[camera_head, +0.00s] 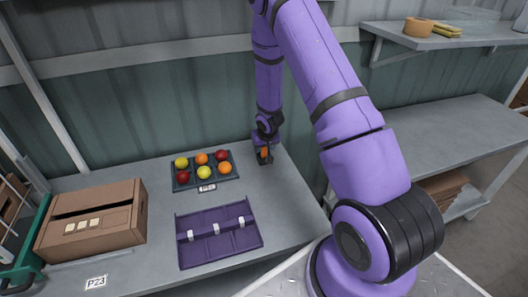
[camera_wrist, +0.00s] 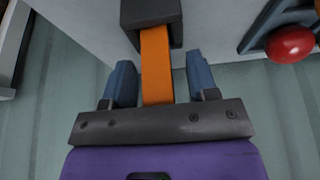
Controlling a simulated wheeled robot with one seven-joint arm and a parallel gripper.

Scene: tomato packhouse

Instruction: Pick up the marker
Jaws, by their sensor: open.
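An orange upright bar, which appears to be the marker (camera_wrist: 157,65), stands in a small dark block-shaped holder (camera_wrist: 150,12) in the wrist view. My gripper (camera_wrist: 159,68) is open, with its two blue-grey fingers on either side of the orange bar. Gaps show between the bar and both fingers. In the head view, my gripper (camera_head: 264,150) is at the back of the table, and a bit of orange (camera_head: 264,153) shows at its tip. The lower end of the bar is hidden in the holder.
A dark tray (camera_head: 208,184) of coloured tomatoes lies just left of my gripper. A purple divided tray (camera_head: 222,254) lies in front, and a cardboard box (camera_head: 112,235) stands at the left. The wall is close behind; the table right of the purple tray is clear.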

